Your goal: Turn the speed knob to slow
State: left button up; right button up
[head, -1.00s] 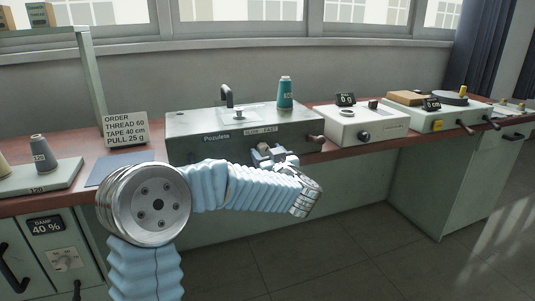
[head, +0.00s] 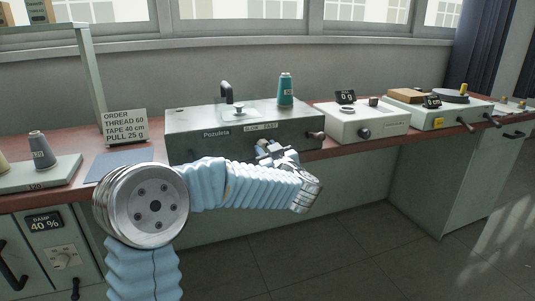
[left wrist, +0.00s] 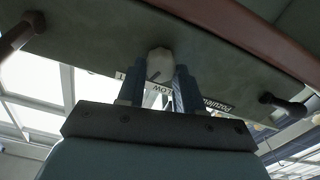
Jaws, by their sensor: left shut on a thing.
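The grey-green machine (head: 200,145), marked "Pozuleta", stands on the bench with a "SLOW FAST" label (head: 260,128) on its front. My left gripper (head: 266,148) is at that front, just below the label, and hides the knob in the head view. In the left wrist view the pale round speed knob (left wrist: 160,60) sits between the two fingers of my left gripper (left wrist: 158,77), which is shut on it. A dark line shows on the knob; which mark it points to is unclear. Part of the label, "OW" (left wrist: 162,89), shows between the fingers. My right gripper is out of view.
A brown-tipped lever (head: 316,135) juts from the machine's right end. A teal thread cone (head: 285,92) stands on top of the machine. A white box (head: 345,125) with a dial is to the right. An order sign (head: 125,127) stands to the left.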

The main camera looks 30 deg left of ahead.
pick_arm(q)
jog(key=n+b, duration=0.2)
jog(key=n, duration=0.1)
jog(key=n+b, duration=0.1)
jog(key=shift+f, duration=0.25)
jog(key=n+b, duration=0.3)
jog(key=shift+n, duration=0.4)
jog(key=shift+n+b, duration=0.45)
jog(key=shift+n, duration=0.15)
jog(key=shift+r+n+b, duration=0.1)
jog(key=shift+n+b, duration=0.3)
jog(key=shift+n, duration=0.2)
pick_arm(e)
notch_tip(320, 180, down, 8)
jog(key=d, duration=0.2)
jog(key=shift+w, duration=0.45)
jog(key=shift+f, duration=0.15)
pick_arm(q)
jog(key=o, duration=1)
jog(key=shift+o, duration=0.2)
jog(key=shift+s, duration=0.1)
